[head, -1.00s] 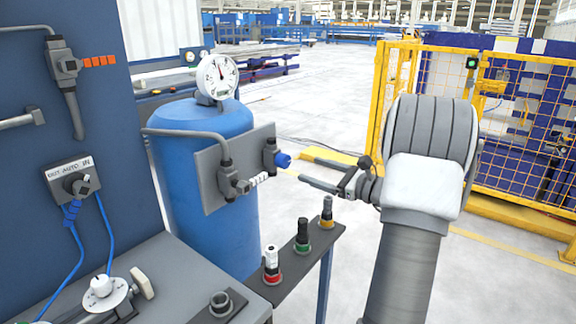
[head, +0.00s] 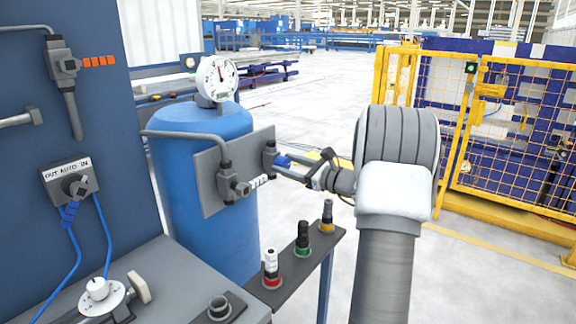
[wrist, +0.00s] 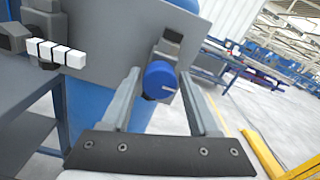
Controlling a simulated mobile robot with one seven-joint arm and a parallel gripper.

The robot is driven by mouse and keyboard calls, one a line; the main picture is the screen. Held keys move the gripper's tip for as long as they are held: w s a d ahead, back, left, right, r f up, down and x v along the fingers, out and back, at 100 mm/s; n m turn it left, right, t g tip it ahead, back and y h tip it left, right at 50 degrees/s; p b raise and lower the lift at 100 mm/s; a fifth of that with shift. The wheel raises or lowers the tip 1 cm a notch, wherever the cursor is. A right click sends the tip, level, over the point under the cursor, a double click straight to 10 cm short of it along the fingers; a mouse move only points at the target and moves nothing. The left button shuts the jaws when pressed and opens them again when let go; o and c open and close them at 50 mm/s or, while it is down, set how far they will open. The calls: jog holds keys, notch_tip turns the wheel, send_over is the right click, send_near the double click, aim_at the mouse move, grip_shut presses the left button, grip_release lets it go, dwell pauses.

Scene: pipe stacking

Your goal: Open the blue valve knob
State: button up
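The blue valve knob (head: 283,161) sticks out from a dark valve body on the right of a grey plate (head: 222,165) mounted on the blue tank (head: 205,240). In the wrist view the knob (wrist: 160,80) shows as a round blue cap with a pale mark. My gripper (head: 284,167) is open, its two fingers pointing at the knob. In the wrist view the fingers (wrist: 158,78) stand apart, one on each side of the knob, with gaps visible. I cannot tell how far the tips reach along it.
A valve with a white handle (head: 259,181) sits left of the blue knob on the plate. A gauge (head: 218,78) tops the tank. A yellow fence (head: 505,140) stands to the right.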

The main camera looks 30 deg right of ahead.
grip_shut()
jog(key=shift+f+n+b, duration=0.1)
jog(key=shift+n+b, duration=0.2)
jog(key=shift+b, duration=0.2)
jog(key=n+b, duration=0.1)
jog(key=b, duration=0.1)
jog(key=n+b, duration=0.1)
jog(key=shift+f+n+b, duration=0.25)
jog(key=shift+n+b, duration=0.05)
jog(key=shift+b, duration=0.05)
jog(key=n+b, duration=0.4)
jog(key=shift+a+n+b, duration=0.1)
jog(key=shift+n+b, duration=0.2)
jog(key=shift+b, duration=0.1)
jog(key=n, duration=0.4)
jog(key=shift+r+b, duration=0.2)
jog(key=shift+b, duration=0.2)
jog(key=n, duration=0.6)
